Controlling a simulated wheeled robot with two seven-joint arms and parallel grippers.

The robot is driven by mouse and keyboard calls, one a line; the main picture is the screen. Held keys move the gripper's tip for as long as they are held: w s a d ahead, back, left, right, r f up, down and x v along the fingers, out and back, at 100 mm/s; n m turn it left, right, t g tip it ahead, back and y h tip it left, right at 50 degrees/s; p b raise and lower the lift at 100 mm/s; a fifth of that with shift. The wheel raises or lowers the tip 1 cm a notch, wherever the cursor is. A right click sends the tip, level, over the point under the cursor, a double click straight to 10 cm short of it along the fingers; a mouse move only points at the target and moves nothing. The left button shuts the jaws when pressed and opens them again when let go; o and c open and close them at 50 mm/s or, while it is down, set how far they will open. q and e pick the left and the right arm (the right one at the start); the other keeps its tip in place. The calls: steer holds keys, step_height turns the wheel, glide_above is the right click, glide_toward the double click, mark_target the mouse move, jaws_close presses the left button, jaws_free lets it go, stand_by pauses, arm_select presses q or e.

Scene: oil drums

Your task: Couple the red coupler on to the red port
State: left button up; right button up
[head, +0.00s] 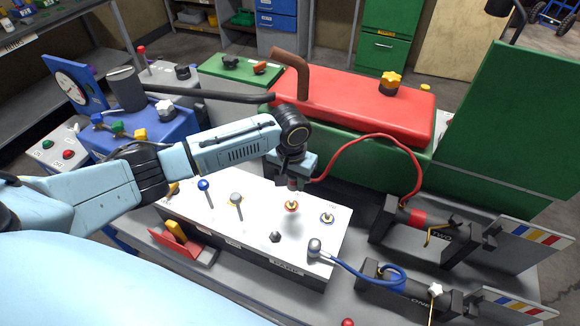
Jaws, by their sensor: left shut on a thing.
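My left gripper (291,182) points down over the white panel (262,245), shut on the red coupler (292,186). The gripper hides most of the coupler. A red hose (385,138) runs from it in an arc to the right, down to the cylinder with a red band (415,217). The red port (291,206), a brass fitting with a red ring, is on the panel just below the coupler. The coupler appears above the port; I cannot tell whether they touch. My right gripper is not in view.
A blue hose (365,276) ends in a grey coupler (315,246) at the panel's front right. A red-topped green machine (350,100) stands behind.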

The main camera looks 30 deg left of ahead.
mark_target(290, 183)
arm_select(q)
steer(key=shift+a+f, duration=0.2)
steer(key=shift+f, duration=0.2)
steer(key=shift+f+b, duration=1.55)
steer(key=shift+b, duration=0.05)
steer(key=shift+f, duration=0.1)
steer(key=shift+s+f+p, duration=0.1)
steer(key=shift+f+p, duration=0.15)
steer(key=shift+p, duration=0.05)
steer(key=shift+f, duration=0.2)
steer(key=shift+f, duration=0.35)
steer(key=shift+f, duration=0.1)
